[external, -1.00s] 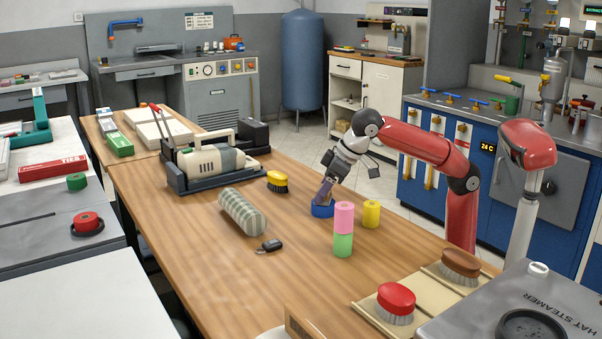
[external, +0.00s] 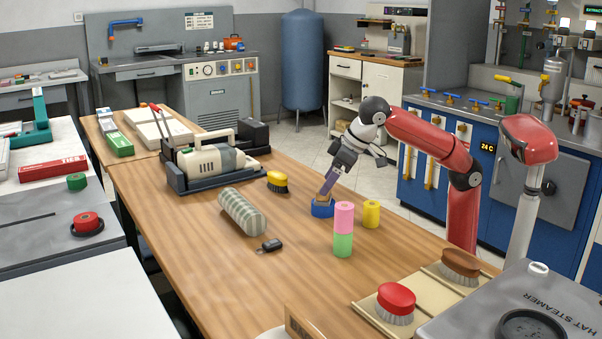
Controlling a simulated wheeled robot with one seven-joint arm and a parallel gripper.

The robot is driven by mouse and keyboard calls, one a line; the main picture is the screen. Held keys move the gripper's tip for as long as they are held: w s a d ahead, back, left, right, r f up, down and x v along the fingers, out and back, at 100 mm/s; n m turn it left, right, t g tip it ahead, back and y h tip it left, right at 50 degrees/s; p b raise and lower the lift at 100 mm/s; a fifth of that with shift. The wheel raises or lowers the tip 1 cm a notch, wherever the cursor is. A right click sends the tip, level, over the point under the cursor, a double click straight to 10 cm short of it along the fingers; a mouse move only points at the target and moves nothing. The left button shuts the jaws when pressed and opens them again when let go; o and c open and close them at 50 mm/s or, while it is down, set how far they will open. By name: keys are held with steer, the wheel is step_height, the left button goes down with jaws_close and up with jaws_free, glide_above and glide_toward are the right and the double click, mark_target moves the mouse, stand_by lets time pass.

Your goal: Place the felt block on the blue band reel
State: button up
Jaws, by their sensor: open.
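The blue band reel (external: 322,210) stands on the wooden table, left of the pink reel. A small brownish block (external: 321,199), which looks like the felt block, sits on top of it. My gripper (external: 327,190) is open, tilted and just above the block, with its purplish finger part pointing down and left toward it. At this size I cannot tell whether a finger still touches the block. The far side of the block is hidden.
A pink reel (external: 344,218) is stacked on a green reel (external: 343,245) close by, with a yellow reel (external: 371,214) to its right. A yellow brush (external: 278,182), a striped roll (external: 242,211) and a black key fob (external: 270,245) lie to the left. The front-left table is clear.

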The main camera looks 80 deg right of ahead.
steer(key=p+v, duration=0.2)
steer(key=v, duration=0.6)
steer(key=shift+s+r+p, duration=0.15)
steer(key=shift+r+p, duration=0.15)
steer(key=shift+p, duration=0.05)
